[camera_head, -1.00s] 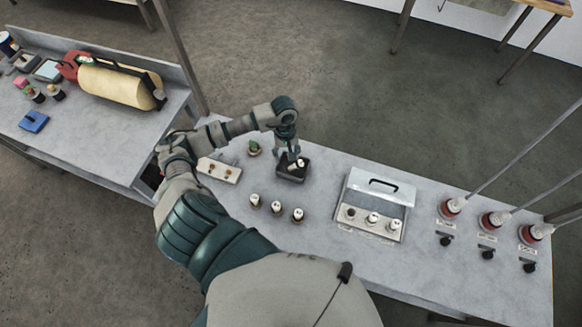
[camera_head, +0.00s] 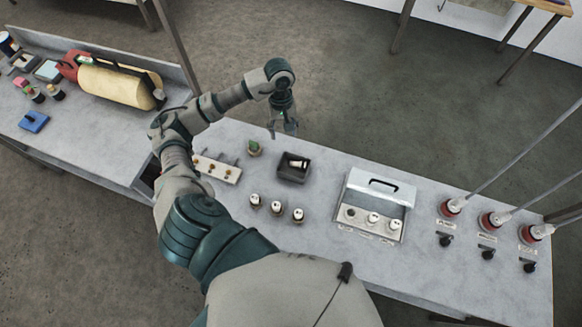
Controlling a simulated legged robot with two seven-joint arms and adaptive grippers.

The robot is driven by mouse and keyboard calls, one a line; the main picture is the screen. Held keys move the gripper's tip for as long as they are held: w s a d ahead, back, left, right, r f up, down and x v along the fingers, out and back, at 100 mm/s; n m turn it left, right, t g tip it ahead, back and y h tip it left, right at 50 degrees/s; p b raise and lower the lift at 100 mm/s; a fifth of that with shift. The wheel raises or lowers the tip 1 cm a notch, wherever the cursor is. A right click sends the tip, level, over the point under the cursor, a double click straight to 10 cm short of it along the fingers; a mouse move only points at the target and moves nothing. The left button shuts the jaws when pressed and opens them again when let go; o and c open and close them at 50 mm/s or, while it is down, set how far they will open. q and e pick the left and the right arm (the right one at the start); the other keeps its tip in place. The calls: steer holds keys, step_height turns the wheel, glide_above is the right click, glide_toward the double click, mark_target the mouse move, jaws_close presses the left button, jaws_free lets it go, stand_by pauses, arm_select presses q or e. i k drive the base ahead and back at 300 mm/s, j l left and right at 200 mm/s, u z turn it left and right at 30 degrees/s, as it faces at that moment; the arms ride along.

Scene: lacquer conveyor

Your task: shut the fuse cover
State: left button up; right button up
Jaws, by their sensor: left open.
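The fuse box (camera_head: 338,214) stands right of the middle of the grey bench. Its pale fuse cover (camera_head: 380,187), with a dark handle, is raised at the back, and several white-topped fuses show in a row in front of it. My left gripper (camera_head: 284,134) is open and empty. It is above the back edge of the bench, behind the small dark tray and well to the left of the fuse cover, touching neither. My right gripper is not in the picture.
A dark tray (camera_head: 283,178) holds a pale fuse (camera_head: 298,164). Three fuses (camera_head: 276,208) stand in front of it. A small cactus (camera_head: 254,148) and a white switch block (camera_head: 226,177) are at left. Red insulators with rods (camera_head: 452,206) stand at right.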

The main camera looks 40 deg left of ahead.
mark_target(410, 201)
steer(key=k, duration=1.5)
